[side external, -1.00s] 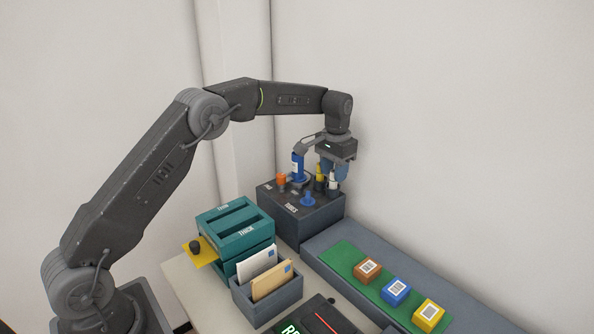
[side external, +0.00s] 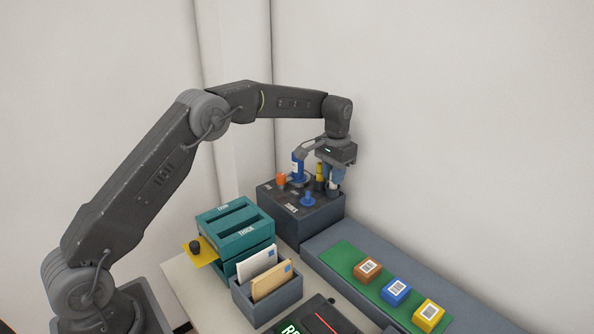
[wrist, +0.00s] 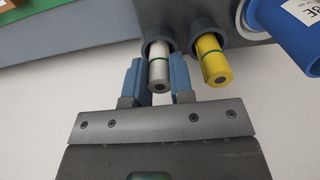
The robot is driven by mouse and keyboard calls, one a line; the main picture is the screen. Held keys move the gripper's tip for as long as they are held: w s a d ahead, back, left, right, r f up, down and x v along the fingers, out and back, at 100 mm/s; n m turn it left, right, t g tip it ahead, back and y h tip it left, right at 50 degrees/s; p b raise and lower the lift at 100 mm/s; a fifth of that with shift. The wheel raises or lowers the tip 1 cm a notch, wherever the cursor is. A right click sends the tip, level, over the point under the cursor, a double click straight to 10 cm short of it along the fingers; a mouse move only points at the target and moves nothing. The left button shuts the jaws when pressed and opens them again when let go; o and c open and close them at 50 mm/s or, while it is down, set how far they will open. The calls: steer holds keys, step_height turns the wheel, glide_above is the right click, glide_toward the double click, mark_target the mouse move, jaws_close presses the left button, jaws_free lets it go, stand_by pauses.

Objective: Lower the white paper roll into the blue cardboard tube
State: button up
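The white paper roll (wrist: 159,72) stands with its lower part in a dark round holder on the dark box, with a green band around it. My gripper (wrist: 158,68) has its two blue fingers on either side of the roll, closed in close against it; in the side view my gripper (side external: 333,178) is low over the back right of the box. The blue cardboard tube (side external: 298,168) stands upright on the box, left of my gripper. It also shows with its white label at the top right of the wrist view (wrist: 280,22); its inside is hidden.
A yellow roll (wrist: 214,62) stands in a holder right beside the white roll. An orange piece (side external: 281,180) and a blue peg (side external: 307,199) are on the dark box (side external: 328,217). Teal trays (side external: 236,245), an envelope holder (side external: 266,301) and several coloured blocks lie nearer the camera.

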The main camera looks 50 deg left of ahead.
jaws_close()
steer(key=shift+r, duration=2.25)
steer(key=a+r, duration=0.4)
steer(key=s+a+r, duration=0.2)
steer(key=a+r, duration=0.3)
steer(key=a, duration=0.3)
steer(key=shift+s+d+f, duration=0.15)
steer(key=shift+f, duration=2.05)
steer(key=shift+f, duration=0.1)
steer(key=shift+f, duration=0.35)
